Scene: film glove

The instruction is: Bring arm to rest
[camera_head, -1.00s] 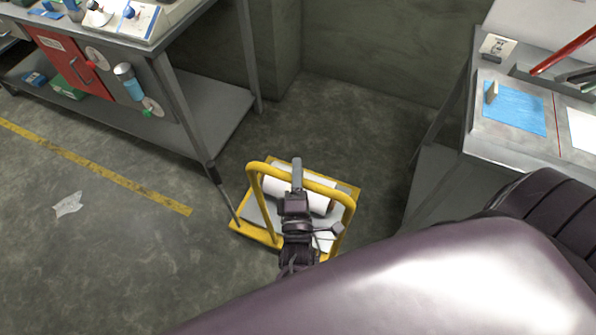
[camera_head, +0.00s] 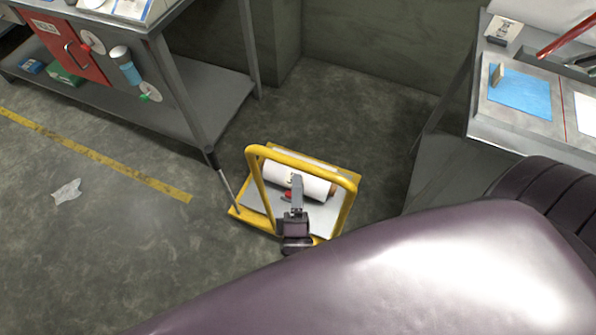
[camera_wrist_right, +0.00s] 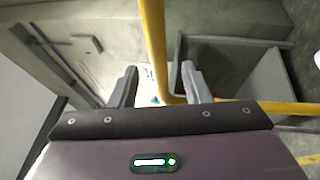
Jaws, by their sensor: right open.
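My right gripper (camera_head: 297,186) shows small in the head view, over the near side of a yellow-framed cart, in front of its white roll. In the right wrist view its two fingers (camera_wrist_right: 159,82) stand wide apart with nothing held. A yellow bar (camera_wrist_right: 153,40) of the cart shows between and beyond the fingers; I cannot tell how close it is. My purple arm fills the lower right of the head view and hides the floor there. My left gripper is not in view.
The cart's yellow handle (camera_head: 262,150) arches over the white roll (camera_head: 315,188). A metal workbench (camera_head: 190,90) with a red cabinet door (camera_head: 72,52) stands at left. Another bench (camera_head: 500,125) with a blue sheet (camera_head: 520,92) stands at right. Floor at left is open, with a paper scrap (camera_head: 67,191).

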